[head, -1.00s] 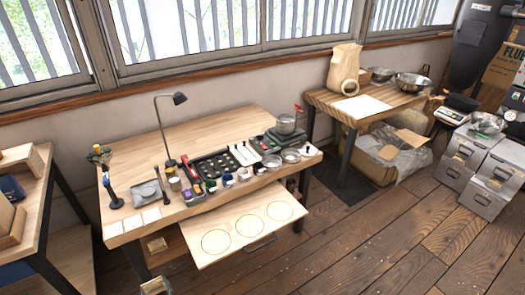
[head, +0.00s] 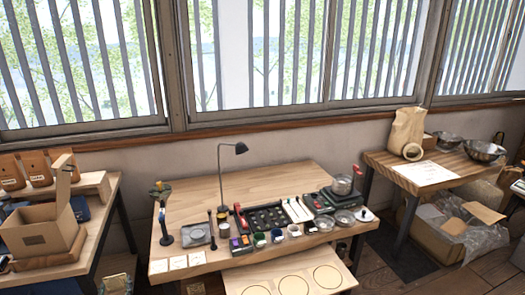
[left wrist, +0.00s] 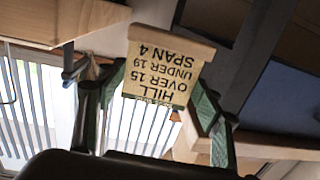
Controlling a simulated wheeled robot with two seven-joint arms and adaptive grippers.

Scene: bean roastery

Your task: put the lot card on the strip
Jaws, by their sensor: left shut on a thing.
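My left gripper shows in the left wrist view (left wrist: 160,110), its green-lined fingers on both sides of the lot card (left wrist: 160,70). The card is cream with dark print, upside down in this view, reading HILL, OVER 15, UNDER 19, SPAN 4. A pale wooden bar runs along one edge of it. In the head view the card appears small at the bottom left (head: 117,284), low beside the workbench; the gripper there is mostly cut off. Three pale cards or squares (head: 178,262) lie at the workbench's front left; I cannot tell whether they mark the strip. My right gripper is out of view.
The workbench (head: 285,178) holds a lamp (head: 222,170), a black tray (head: 265,218), cups and a scale. A pull-out board with circles (head: 293,284) juts from its front. A left shelf carries an open carton (head: 40,238). The bench's back left is clear.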

